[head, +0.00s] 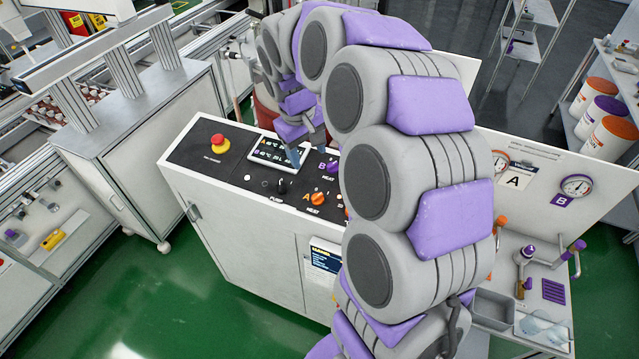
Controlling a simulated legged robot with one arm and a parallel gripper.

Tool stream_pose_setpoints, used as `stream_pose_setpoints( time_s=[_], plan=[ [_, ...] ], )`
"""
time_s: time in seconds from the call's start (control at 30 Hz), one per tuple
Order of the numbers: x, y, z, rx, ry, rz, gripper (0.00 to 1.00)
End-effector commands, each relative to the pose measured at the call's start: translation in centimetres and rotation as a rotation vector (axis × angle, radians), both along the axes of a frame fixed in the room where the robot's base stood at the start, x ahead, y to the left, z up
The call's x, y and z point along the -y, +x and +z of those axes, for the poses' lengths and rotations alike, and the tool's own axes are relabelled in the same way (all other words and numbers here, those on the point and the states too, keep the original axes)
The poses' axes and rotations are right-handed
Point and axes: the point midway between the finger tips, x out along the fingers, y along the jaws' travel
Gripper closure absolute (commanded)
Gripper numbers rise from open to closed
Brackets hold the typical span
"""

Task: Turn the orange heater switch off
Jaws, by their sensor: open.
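The orange heater switch (317,198) is a round knob on the black top of the control cabinet, with an orange "A" on its left and a "HEAT" label below. My gripper (299,152) is above the panel near the display, up and slightly left of the orange switch and apart from it. The gripper is open, with nothing seen between its fingers. The fingertips are small and partly hidden by the wrist. The switch's exact pointer direction is too small to tell.
A purple heat knob (332,168), a black pump knob (281,186), a lit display (268,150) and a red emergency button (219,141) share the panel. My arm hides the panel's right side. A gauge board (540,165) stands at right.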

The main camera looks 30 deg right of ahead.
Motion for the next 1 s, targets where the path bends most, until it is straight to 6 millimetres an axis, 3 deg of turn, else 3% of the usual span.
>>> stream_pose_setpoints(
  time_s=[0.4, 0.8, 1.0],
  plan=[
    [2.9, 0.3, -7.3, -0.008, 0.016, -0.002, 0.37],
    [2.2, 0.4, -14.5, -0.007, 0.004, 0.000, 0.37],
    [2.9, 0.5, -16.7, -0.005, 0.007, 0.000, 0.37]
  ],
)
